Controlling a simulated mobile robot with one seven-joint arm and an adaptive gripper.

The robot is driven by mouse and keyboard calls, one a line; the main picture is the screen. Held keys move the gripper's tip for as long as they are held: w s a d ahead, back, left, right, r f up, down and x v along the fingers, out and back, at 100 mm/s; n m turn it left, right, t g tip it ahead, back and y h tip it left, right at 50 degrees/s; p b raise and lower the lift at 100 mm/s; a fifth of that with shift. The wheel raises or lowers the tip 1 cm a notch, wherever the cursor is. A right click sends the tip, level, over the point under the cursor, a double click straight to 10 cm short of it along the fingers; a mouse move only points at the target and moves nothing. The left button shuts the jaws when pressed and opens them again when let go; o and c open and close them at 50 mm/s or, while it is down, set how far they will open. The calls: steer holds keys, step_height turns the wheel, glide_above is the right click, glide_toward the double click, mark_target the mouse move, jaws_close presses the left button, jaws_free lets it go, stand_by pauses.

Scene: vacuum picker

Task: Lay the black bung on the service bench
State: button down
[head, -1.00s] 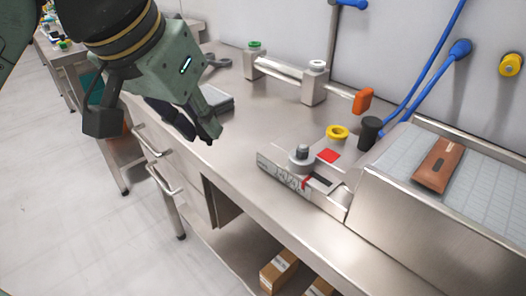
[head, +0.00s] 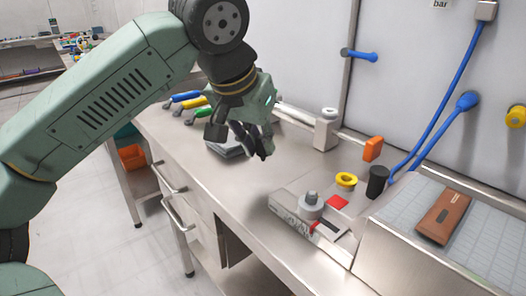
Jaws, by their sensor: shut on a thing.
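My gripper (head: 257,148) is in the air above the service bench (head: 185,138), near the grey tray. It points down and is shut on a small dark thing, taken as the black bung; the fingers hide most of it and its outline is unclear. The steel bench top runs from the back left to the front right.
Farther right lies a brown packet (head: 443,218) on a conveyor. An orange block (head: 373,149) is near the wall. Coloured-handled tools (head: 186,98) lie behind my arm. The middle bench is clear.

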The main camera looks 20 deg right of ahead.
mark_target(259, 147)
steer(key=shift+w+d, duration=0.2)
steer(key=x, duration=0.3)
steer(key=shift+s+a+f, duration=0.1)
steer(key=shift+s+a, duration=0.05)
steer(key=shift+a, duration=0.1)
steer(key=shift+f, duration=0.4)
steer(key=shift+f, duration=0.2)
steer(key=c, duration=1.5)
jaws_free()
steer(key=shift+r, duration=0.15)
